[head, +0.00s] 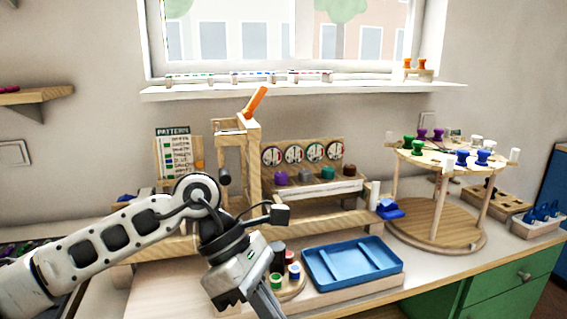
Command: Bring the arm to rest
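My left arm comes in from the left, bends at a joint above the worktop, and points down. My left gripper (264,304) is at the bottom edge of the head view, just left of a blue tray (350,262). Its fingertips are at or past the picture's edge, so their opening and anything between them cannot be made out. My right arm and gripper are not in view.
A wooden stand with an orange lever (256,101) rises behind my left arm. Small cylinders (292,279) stand close beside the gripper. A round two-level wooden rack (437,222) with coloured pegs stands at right. The tray looks empty.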

